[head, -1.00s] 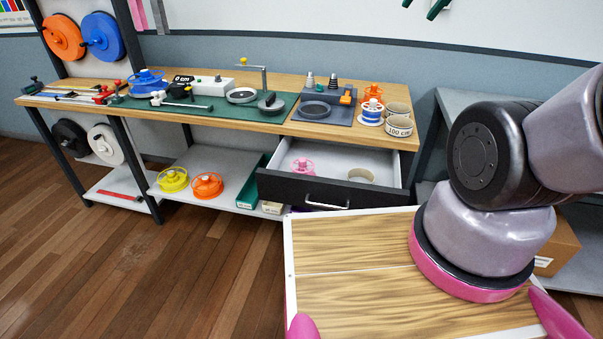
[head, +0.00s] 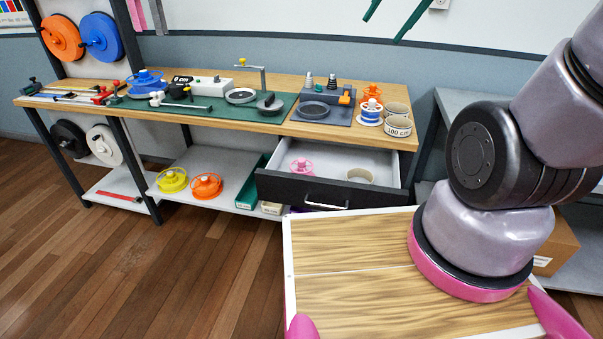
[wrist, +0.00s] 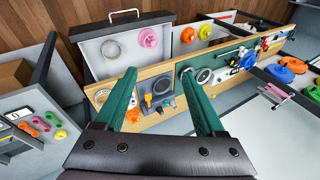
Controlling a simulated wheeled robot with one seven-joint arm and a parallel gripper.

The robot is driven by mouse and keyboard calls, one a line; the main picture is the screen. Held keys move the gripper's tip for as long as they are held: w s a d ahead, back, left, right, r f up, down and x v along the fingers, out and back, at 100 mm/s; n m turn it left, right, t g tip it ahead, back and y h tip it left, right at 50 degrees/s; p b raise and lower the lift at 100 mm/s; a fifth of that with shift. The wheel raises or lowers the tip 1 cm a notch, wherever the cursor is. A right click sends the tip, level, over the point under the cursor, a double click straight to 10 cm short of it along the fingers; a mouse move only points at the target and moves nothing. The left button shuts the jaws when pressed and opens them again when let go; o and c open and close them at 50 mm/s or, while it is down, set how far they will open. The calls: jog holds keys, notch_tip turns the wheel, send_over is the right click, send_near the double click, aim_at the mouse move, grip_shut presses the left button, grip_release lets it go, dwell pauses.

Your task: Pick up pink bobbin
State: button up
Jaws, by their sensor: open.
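The pink bobbin (head: 301,168) sits inside the open drawer under the right end of the workbench, at the drawer's left side in the head view. In the wrist view the pink bobbin (wrist: 148,38) lies beyond my fingertips, inside the drawer. My gripper (wrist: 158,72) is open and empty, its two green fingers spread apart over the bench. In the head view only the green fingers of my gripper (head: 382,30) show at the top edge, well above the bench and drawer. The bobbin is not touched.
The drawer (head: 268,187) is pulled out and also holds a tape ring (head: 359,175). The bench top (head: 235,119) above it carries a dark tool stand (head: 322,112), an orange bobbin (head: 372,92) and tape rolls. Yellow (head: 172,180) and orange (head: 206,186) bobbins sit on the lower shelf.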

aim_at(302, 159)
jog(key=w+a+f+m+g+y, duration=0.2)
jog(key=w+a+f+m+y, duration=0.2)
jog(key=w+f, duration=0.55)
jog(key=w+a+f+m+g+y, duration=0.1)
jog(key=w+a+f+m+y, duration=0.25)
jog(key=w+f, duration=0.6)
jog(key=w+d+f+m+t, duration=0.1)
jog(key=w+f+m+t, duration=0.3)
jog(key=f, duration=0.9)
jog(key=s+d+f+m+t, duration=0.15)
jog(key=f+m, duration=0.45)
jog(key=f, duration=0.8)
jog(key=shift+g, duration=0.35)
jog(key=x, duration=1)
jog(key=shift+w+a+f, duration=0.1)
jog(key=shift+w+a, duration=0.15)
grip_shut()
